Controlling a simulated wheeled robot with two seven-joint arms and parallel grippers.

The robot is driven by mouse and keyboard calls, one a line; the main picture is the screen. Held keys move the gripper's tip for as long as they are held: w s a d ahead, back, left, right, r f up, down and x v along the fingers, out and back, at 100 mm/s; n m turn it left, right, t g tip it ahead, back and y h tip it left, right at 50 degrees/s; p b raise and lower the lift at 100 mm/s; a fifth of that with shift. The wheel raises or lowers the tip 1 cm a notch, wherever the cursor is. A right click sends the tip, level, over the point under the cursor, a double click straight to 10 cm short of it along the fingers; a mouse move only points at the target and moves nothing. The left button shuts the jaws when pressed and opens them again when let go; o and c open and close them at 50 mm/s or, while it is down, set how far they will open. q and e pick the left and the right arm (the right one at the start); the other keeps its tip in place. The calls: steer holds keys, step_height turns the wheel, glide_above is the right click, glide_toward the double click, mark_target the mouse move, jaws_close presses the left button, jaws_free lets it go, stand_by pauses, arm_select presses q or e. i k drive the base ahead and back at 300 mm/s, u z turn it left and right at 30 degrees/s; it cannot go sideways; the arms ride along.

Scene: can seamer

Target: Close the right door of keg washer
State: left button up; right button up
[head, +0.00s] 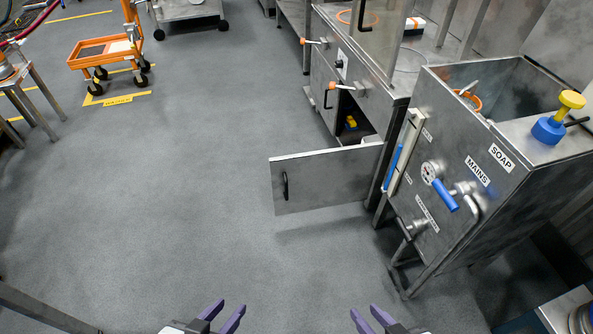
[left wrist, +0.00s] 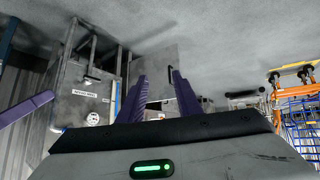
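The keg washer (head: 350,58) is a steel cabinet at the upper right of the head view. Its right door (head: 325,181) stands wide open, swung out over the floor from its right edge, with a black handle (head: 285,186) near the free edge. A yellow item (head: 351,122) shows inside the opening. In the left wrist view, a grey panel that looks like this door (left wrist: 152,65) appears beyond the fingers. My left gripper (head: 230,306) and right gripper (head: 364,310) are at the bottom edge, both open, empty and well apart from the door.
A steel tank unit (head: 455,170) labelled MAINS and SOAP, with valves, stands right of the open door. The left cabinet door (head: 323,92) looks closed. An orange cart (head: 105,50) stands far left. Grey floor (head: 170,180) before and left of the door is clear.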

mark_target(309, 180)
steer(key=u, duration=0.1)
steer(key=i, duration=0.95)
steer(key=u, duration=1.15)
steer(key=k, duration=0.45)
steer(key=z, duration=1.25)
steer(key=i, duration=0.5)
